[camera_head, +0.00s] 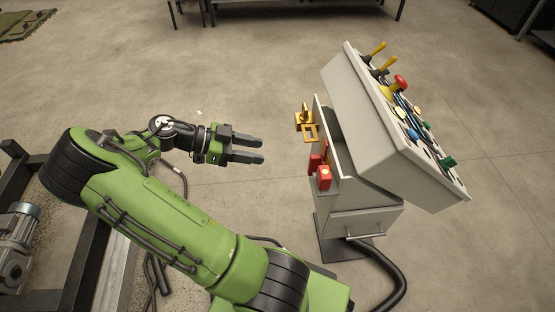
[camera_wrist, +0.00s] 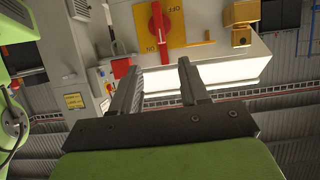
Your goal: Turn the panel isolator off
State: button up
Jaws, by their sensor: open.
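The isolator has a red handle (camera_wrist: 157,22) on a yellow plate (camera_wrist: 176,24) on the console's side face. In the wrist view the handle lies along the picture's vertical, one end near the word ON. In the head view the red handle (camera_head: 315,163) is seen edge-on at the console's left side. My gripper (camera_head: 262,149) is open and empty, left of the isolator with a clear gap, its fingers pointing toward that face. In the wrist view the gripper (camera_wrist: 158,66) has its fingertips just below the handle in the picture, not touching it.
The sloped console top (camera_head: 400,120) carries levers and buttons. A black cable (camera_head: 390,280) lies at the pedestal; floor left of the console is open.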

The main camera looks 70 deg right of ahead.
aim_at(310, 160)
jog(key=b+x, duration=0.4)
jog(key=x, duration=1.2)
jog(key=shift+s+r, duration=0.1)
jog(key=shift+r, duration=0.05)
grip_shut()
